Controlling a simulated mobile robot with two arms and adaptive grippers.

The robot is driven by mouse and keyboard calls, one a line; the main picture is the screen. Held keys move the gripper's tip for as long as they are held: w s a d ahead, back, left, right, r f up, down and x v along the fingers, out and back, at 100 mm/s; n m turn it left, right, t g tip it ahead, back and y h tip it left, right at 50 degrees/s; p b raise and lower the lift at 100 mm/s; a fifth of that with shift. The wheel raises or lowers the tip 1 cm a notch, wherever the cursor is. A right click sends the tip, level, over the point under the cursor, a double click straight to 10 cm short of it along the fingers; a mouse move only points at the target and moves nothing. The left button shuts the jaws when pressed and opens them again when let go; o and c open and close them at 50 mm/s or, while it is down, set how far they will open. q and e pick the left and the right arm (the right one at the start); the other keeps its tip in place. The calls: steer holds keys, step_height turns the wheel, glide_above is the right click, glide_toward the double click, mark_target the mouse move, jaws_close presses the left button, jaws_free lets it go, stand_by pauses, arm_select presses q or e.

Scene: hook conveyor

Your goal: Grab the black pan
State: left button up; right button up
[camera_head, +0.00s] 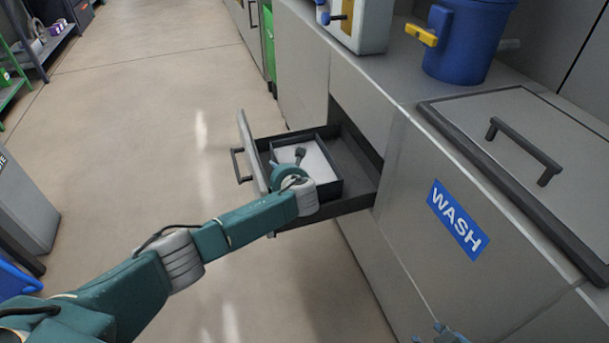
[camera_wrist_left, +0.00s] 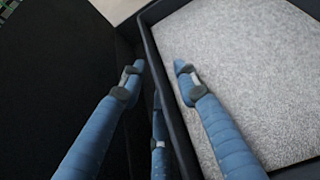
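The black pan (camera_head: 332,160) sits in the open drawer (camera_head: 251,150), with a pale grey, grainy surface inside it. My left gripper (camera_head: 299,165) reaches over the drawer at the pan's near left side, and its wrist hides part of the pan. In the left wrist view my left gripper (camera_wrist_left: 158,72) is open, with blue fingers on either side of the pan's black rim (camera_wrist_left: 150,42). One finger is over the pan's inside and the others are outside. I see no clear grip on the rim. A small blue part at the bottom edge, possibly my right gripper (camera_head: 449,335), is mostly cut off.
The drawer juts from a grey cabinet below a counter. On the counter are a blue container (camera_head: 466,45) with a yellow handle and a lid with a dark handle (camera_head: 523,150). A blue WASH sign (camera_head: 457,218) is on the cabinet front.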

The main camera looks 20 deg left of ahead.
arm_select(q)
steer(key=shift+w+a+f, duration=0.15)
steer(key=shift+w+f, duration=0.05)
steer(key=shift+w, duration=0.05)
jaws_close()
arm_select(e)
steer(key=shift+w+a+r+t, duration=0.2)
steer(key=shift+w+r, duration=0.1)
steer(key=shift+w, duration=0.2)
steer(key=shift+w+a+r+t, duration=0.2)
steer(key=shift+w+r, duration=0.1)
steer(key=shift+w, duration=0.2)
arm_select(q)
steer(key=shift+w+r, duration=0.1)
steer(key=shift+r, duration=0.05)
